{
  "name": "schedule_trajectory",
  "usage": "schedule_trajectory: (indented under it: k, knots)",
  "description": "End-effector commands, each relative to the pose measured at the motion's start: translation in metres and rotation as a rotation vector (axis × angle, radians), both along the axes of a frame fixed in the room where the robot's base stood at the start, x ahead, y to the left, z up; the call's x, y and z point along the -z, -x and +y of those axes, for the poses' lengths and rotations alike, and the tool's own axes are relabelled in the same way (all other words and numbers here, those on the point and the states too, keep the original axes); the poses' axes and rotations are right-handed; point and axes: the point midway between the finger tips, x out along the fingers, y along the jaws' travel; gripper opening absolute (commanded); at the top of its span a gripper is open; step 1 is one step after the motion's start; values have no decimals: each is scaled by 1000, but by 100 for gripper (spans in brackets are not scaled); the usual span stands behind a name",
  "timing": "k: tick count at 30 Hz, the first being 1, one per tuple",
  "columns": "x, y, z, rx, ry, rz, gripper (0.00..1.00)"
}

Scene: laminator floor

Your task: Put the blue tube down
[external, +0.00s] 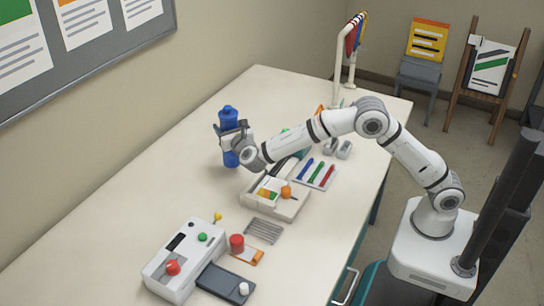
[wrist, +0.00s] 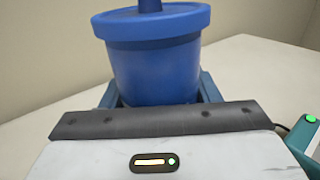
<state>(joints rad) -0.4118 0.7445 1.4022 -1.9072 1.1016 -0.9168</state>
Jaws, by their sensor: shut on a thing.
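The blue tube (external: 229,118) is upright, with a wider cap on top. In the external view it is at the left end of my arm, over the far left part of the table. My gripper (external: 232,134) is shut around its middle. In the wrist view the blue tube (wrist: 155,65) fills the upper middle between the two fingers of my gripper (wrist: 157,98). Its lower part is hidden behind the gripper body there. I cannot tell whether its bottom touches the table.
Nearer are a tray with small parts (external: 275,198), a pen tray (external: 318,173), and a white control box (external: 184,262) with a red button. A white curved stand (external: 341,60) is at the far end. The wall is behind the tube.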

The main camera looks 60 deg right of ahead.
Motion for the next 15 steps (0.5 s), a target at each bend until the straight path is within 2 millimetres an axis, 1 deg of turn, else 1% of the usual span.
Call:
schedule_trajectory:
  k: [3, 7, 15]
  knots:
    - [16, 0, 0, 0, 2, 2, 1]
    - [31, 0, 0, 0, 1, 1, 1]
    - [33, 0, 0, -1, 0, -1, 1]
